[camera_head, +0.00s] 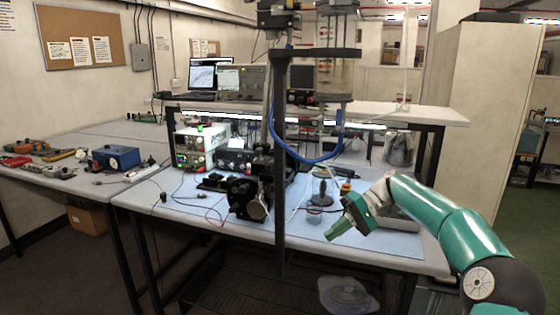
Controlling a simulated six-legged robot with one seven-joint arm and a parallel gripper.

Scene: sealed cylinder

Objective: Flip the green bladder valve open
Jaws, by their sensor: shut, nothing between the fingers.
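My gripper (338,229) is shut and empty at the end of my green arm, right of the dark upright post, over the front right of the blue-topped bench. A clear cylinder (337,72) is held in a dark frame above the bench, up and behind my gripper. A blue tube (290,150) loops down from the frame and back up below the cylinder. I cannot make out a green bladder valve for certain at this size. My gripper appears apart from the cylinder and tube.
The dark post (280,180) stands at the bench's front edge. A black motor-like device (248,197), a power supply (194,146) and loose cables lie left of it. A grey tray (398,219) is behind my gripper. A raised shelf (420,115) crosses the back.

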